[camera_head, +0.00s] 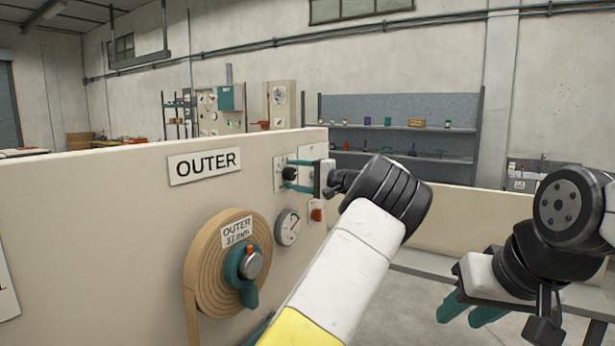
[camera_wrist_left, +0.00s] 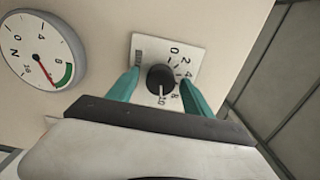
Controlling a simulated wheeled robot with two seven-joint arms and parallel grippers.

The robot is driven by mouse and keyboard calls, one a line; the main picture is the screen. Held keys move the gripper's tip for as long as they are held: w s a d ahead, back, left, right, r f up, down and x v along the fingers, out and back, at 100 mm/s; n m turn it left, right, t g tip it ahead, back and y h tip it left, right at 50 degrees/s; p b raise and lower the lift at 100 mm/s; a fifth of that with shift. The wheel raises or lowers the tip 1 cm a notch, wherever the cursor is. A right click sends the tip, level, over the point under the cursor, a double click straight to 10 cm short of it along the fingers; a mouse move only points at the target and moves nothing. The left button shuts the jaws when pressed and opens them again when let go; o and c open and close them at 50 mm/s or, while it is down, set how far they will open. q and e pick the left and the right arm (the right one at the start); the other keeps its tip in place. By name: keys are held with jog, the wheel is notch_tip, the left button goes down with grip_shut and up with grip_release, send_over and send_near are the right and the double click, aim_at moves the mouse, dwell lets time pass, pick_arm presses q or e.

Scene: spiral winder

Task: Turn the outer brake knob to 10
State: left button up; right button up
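The outer brake knob (camera_wrist_left: 160,78) is a small black round knob on a white dial plate (camera_wrist_left: 148,45) numbered from 0 to 10. A light mark on the knob appears to point down towards the 10. The knob also shows in the head view (camera_head: 289,173), on the panel right of the OUTER sign. My left gripper (camera_wrist_left: 159,82) has its two teal fingers on either side of the knob, with small gaps visible. My right gripper (camera_head: 468,312) is open and empty at the lower right, away from the panel.
A round gauge (camera_head: 287,227) sits below the knob; it also shows in the left wrist view (camera_wrist_left: 40,50) with a red needle and green band. A tan spiral roll (camera_head: 204,262) is on the panel at left. The OUTER sign (camera_head: 205,165) is above it.

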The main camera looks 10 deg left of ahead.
pick_arm(q)
jog(key=v, duration=0.7)
jog(key=shift+s+d, duration=0.15)
jog(key=shift+d, duration=0.2)
